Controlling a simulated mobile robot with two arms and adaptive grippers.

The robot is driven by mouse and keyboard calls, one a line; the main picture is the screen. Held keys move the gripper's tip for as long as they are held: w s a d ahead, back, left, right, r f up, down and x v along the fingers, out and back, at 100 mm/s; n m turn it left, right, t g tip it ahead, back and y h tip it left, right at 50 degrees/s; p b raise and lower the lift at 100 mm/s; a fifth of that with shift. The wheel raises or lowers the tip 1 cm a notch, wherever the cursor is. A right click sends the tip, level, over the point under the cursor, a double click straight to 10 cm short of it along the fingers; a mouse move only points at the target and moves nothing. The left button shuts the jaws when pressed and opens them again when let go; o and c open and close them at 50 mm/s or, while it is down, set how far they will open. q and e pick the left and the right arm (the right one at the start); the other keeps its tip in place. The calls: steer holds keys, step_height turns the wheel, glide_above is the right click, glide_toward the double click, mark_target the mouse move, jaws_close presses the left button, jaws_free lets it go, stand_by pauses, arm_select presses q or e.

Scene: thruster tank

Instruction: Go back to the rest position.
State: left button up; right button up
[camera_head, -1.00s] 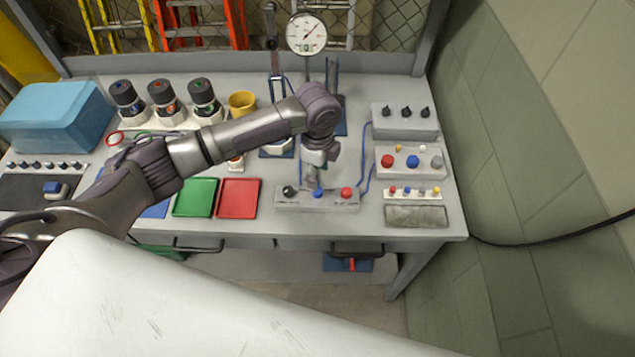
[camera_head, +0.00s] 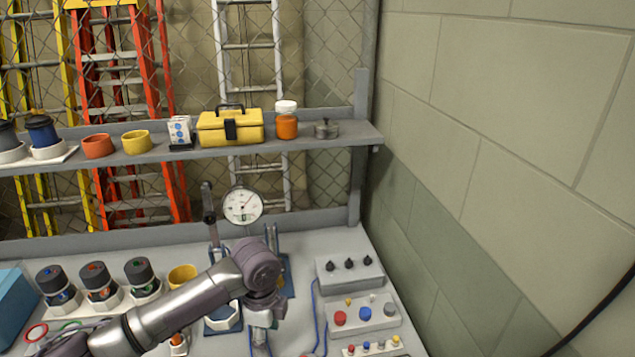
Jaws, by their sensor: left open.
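My left arm reaches in from the lower left of the head view across the workbench (camera_head: 300,238). Its wrist bends downward in front of the pressure gauge (camera_head: 242,205). The left gripper (camera_head: 261,338) points down near the bottom edge and is open. I see nothing held in it, though its tips are small and partly hard to make out. My right gripper is not in view.
A shelf (camera_head: 342,136) above the bench holds a yellow toolbox (camera_head: 230,128), an orange jar (camera_head: 286,122) and cups. Black-capped containers (camera_head: 97,280) and a yellow cup (camera_head: 182,277) stand left. Switch boxes (camera_head: 355,315) stand right, near the block wall (camera_head: 500,150).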

arm_select(q)
steer(key=s+d+f+n+t+h, duration=0.1)
steer(key=s+d+f+n+h, duration=0.1)
steer(key=s+d+f+n, duration=0.3)
steer(key=s+d+t+h, duration=0.1)
steer(key=s+d, duration=0.2)
steer(key=s, duration=0.4)
steer(key=s+a+n+t+y, duration=0.2)
steer(key=s+a+n+y, duration=0.1)
steer(key=s+a+n, duration=1)
step_height(320, 180, down, 31)
steer(key=s+m+g+b, duration=0.1)
steer(key=s+g+b, duration=0.1)
steer(key=b, duration=0.3)
steer(key=s+a+f+b, duration=0.2)
steer(key=s+f, duration=0.6)
steer(key=f, duration=0.2)
steer(key=s+a+f+g+b, duration=0.1)
steer(key=s+a+f+b, duration=0.1)
steer(key=s+f, duration=0.6)
step_height(320, 180, down, 3)
steer(key=shift+s+r, duration=0.15)
steer(key=shift+s, duration=0.15)
